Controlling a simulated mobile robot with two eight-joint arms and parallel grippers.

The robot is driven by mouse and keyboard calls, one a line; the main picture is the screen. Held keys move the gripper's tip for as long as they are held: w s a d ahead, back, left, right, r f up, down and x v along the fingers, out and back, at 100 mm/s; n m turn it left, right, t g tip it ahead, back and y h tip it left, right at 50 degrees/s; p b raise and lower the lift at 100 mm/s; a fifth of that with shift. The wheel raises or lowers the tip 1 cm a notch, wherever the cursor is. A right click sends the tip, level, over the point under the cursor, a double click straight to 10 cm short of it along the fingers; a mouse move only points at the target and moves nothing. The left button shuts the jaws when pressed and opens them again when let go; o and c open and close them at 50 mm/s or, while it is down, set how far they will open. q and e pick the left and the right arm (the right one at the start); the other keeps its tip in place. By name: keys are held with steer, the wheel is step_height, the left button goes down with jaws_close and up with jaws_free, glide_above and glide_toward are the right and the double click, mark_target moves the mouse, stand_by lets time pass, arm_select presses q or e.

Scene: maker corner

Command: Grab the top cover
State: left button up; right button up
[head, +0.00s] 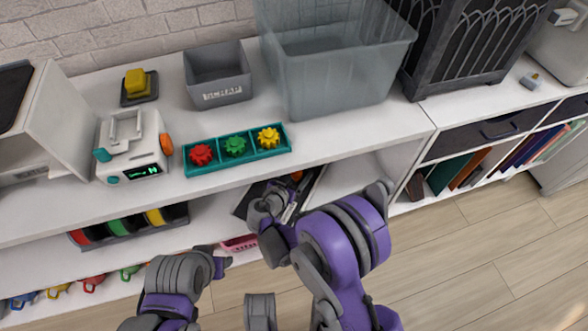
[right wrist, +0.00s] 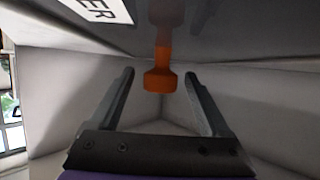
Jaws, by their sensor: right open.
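The top cover (head: 312,185) is a dark, flat piece on the lower shelf in the head view, largely hidden by my right arm. An orange knob (head: 297,176) shows on it. In the right wrist view, a dark grey surface with a white label ending in "ER" fills the top, and the orange knob (right wrist: 160,80) hangs from it. My right gripper (right wrist: 160,76) is open, with one finger on each side of the knob; whether they touch it is unclear. My left gripper (head: 222,264) is in front of the shelf, apart from the cover; its jaw opening is unclear.
The white upper shelf (head: 370,128) overhangs the lower one. It holds a teal tray (head: 238,166) of gears, a grey bin (head: 219,92) and a clear tub (head: 335,85).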

steer(key=shift+w, duration=0.15)
steer(key=shift+c, duration=1.1)
jaws_close()
